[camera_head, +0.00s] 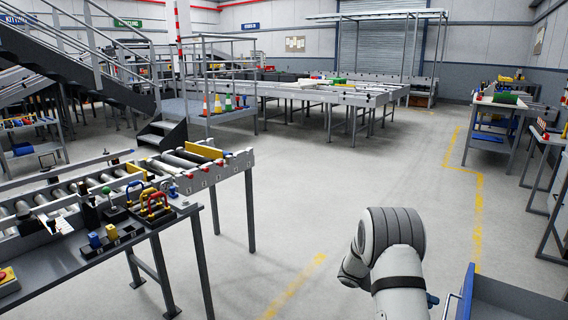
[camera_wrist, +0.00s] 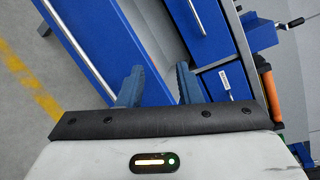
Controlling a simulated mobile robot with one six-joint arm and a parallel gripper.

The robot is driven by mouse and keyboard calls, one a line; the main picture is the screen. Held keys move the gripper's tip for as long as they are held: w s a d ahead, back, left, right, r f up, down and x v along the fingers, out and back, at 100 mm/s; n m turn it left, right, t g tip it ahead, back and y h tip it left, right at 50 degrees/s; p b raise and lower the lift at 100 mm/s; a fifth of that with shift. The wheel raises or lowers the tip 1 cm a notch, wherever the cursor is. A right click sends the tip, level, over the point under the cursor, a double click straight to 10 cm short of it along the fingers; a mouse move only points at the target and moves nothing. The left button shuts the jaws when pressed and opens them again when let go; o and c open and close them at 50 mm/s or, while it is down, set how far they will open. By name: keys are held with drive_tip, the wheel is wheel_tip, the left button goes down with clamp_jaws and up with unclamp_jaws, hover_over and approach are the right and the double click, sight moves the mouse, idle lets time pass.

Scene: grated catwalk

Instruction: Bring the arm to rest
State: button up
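My arm (camera_head: 393,242) shows in the head view at the lower right, with a pale rounded joint and a dark band. Its far end runs off the bottom edge, so the gripper's fingertips do not show clearly there. In the wrist view my gripper (camera_wrist: 157,84) has two blue-grey fingers standing apart, with nothing visible between them. Behind the fingers is blue furniture (camera_wrist: 138,40) with drawers and pale bar handles. I cannot tell how far the fingers are from it.
A blue cart or bench (camera_head: 510,300) stands close at my arm's right. A roller conveyor (camera_head: 225,165) and a grey table (camera_head: 60,255) with coloured padlock-like items are at left. Stairs rise behind. Open floor (camera_head: 330,180) with yellow lines lies in the middle.

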drive_tip(key=s+a+r+m+t+y+p, duration=0.3)
drive_tip(key=s+a+r+m+y+p, duration=0.2)
drive_tip(key=r, duration=0.5)
drive_tip(key=s+a+r+m+t+y+p, duration=0.3)
drive_tip(key=s+a+r+m+y+p, duration=0.2)
drive_tip(key=s+a+r+m, duration=0.5)
drive_tip(key=s+a+r+m+t+y+p, duration=0.2)
drive_tip(key=s+a+r+m+y+p, duration=0.2)
drive_tip(key=s+a+r+m+p, duration=0.2)
drive_tip(key=s+a+r+m, duration=0.2)
drive_tip(key=s+r+m, duration=0.1)
drive_tip(key=r+m, duration=0.1)
drive_tip(key=shift+r+m+t+y, duration=0.4)
drive_tip(key=shift+r, duration=0.25)
